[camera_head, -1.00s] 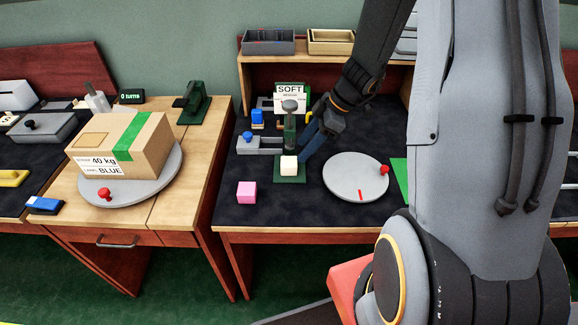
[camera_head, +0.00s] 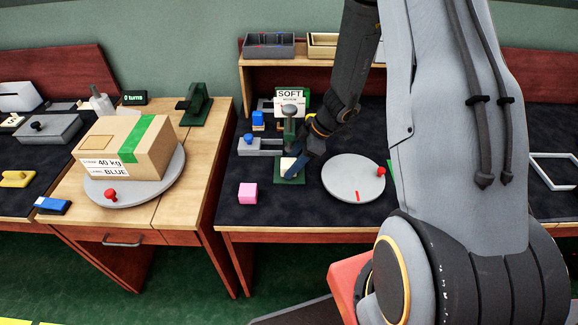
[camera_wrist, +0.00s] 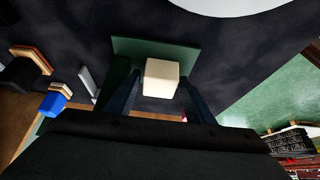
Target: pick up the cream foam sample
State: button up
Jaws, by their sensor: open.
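The cream foam sample (camera_wrist: 161,78) is a small pale cube on the green base plate (camera_wrist: 188,56) of a press-like device. In the head view the sample (camera_head: 287,164) shows partly, in front of the device's grey-topped post (camera_head: 289,125). My gripper (camera_wrist: 156,97) is open, with one dark blue finger on each side of the sample in the wrist view. Whether the fingers touch the sample cannot be told.
A pink cube (camera_head: 248,193) stands at the left of the green plate. A grey turntable (camera_head: 355,178) with a red knob lies at the right. A SOFT sign (camera_head: 290,97) and a blue block (camera_head: 257,117) stand behind. Dark mat is clear in front.

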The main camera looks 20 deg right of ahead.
jog(key=c, duration=0.9)
jog(key=shift+o, duration=0.2)
jog(key=shift+r+b, duration=0.3)
jog(key=shift+b, duration=0.15)
